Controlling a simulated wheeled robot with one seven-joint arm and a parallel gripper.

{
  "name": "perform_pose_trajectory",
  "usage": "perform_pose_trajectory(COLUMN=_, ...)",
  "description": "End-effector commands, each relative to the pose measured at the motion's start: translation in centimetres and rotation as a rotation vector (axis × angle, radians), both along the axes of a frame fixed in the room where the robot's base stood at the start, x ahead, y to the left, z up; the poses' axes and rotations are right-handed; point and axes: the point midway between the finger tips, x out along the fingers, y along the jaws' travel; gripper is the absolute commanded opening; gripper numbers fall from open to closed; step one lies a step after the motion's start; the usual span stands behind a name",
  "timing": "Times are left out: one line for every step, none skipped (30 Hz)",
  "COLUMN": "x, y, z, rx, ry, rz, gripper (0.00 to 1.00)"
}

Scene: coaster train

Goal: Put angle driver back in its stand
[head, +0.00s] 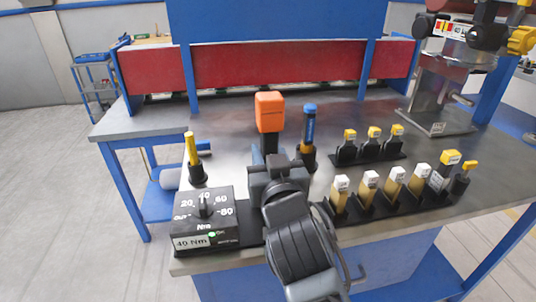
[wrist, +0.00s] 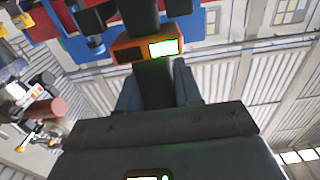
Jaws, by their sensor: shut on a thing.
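The angle driver (head: 269,112), an orange-headed tool with a dark body, stands roughly upright above my gripper (head: 274,168) in the head view. In the wrist view its orange section with a lit display (wrist: 145,48) and its dark shaft (wrist: 153,82) show between the fingers. My gripper is shut on the dark shaft. The lower end of the driver is hidden behind my gripper and arm. Its stand cannot be made out; the area below the driver is covered by my arm.
A torque box (head: 207,222) with a dial stands at the left. A yellow-handled tool (head: 191,152) and a blue-topped driver (head: 309,130) stand in black holders near the gripper.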

Motion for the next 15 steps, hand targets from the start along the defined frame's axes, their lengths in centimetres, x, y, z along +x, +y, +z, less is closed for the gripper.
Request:
perform_pose_trajectory(x=0.00, y=0.01, z=0.34, rx=0.002, ry=-0.008, rz=0.001, gripper=0.00)
perform_pose_trajectory(x=0.00, y=0.01, z=0.31, rx=0.002, ry=-0.008, rz=0.001, gripper=0.00)
perform_pose_trajectory(x=0.00, y=0.01, z=0.26, rx=0.002, ry=-0.008, rz=0.001, gripper=0.00)
perform_pose_trajectory(x=0.00, y=0.02, z=0.22, rx=0.002, ry=-0.008, rz=0.001, gripper=0.00)
perform_pose_trajectory(x=0.00, y=0.02, z=0.18, rx=0.002, ry=-0.008, rz=0.001, gripper=0.00)
perform_pose_trajectory(x=0.00, y=0.02, z=0.13, rx=0.002, ry=-0.008, rz=0.001, gripper=0.00)
perform_pose_trajectory(x=0.00, y=0.02, z=0.10, rx=0.002, ry=-0.008, rz=0.001, gripper=0.00)
perform_pose_trajectory(x=0.01, y=0.01, z=0.06, rx=0.002, ry=-0.008, rz=0.001, gripper=0.00)
perform_pose_trajectory(x=0.01, y=0.01, z=0.02, rx=0.002, ry=-0.008, rz=0.001, gripper=0.00)
perform_pose_trajectory(x=0.01, y=0.01, z=-0.02, rx=0.002, ry=-0.008, rz=0.001, gripper=0.00)
perform_pose_trajectory(x=0.01, y=0.01, z=-0.05, rx=0.002, ry=-0.008, rz=0.001, gripper=0.00)
perform_pose_trajectory(x=0.01, y=0.01, z=-0.09, rx=0.002, ry=-0.008, rz=0.001, gripper=0.00)
perform_pose_trajectory(x=0.01, y=0.01, z=-0.13, rx=0.002, ry=-0.008, rz=0.001, gripper=0.00)
perform_pose_trajectory(x=0.01, y=0.01, z=-0.16, rx=0.002, ry=-0.008, rz=0.001, gripper=0.00)
perform_pose_trajectory(x=0.01, y=0.01, z=-0.21, rx=0.002, ry=-0.008, rz=0.001, gripper=0.00)
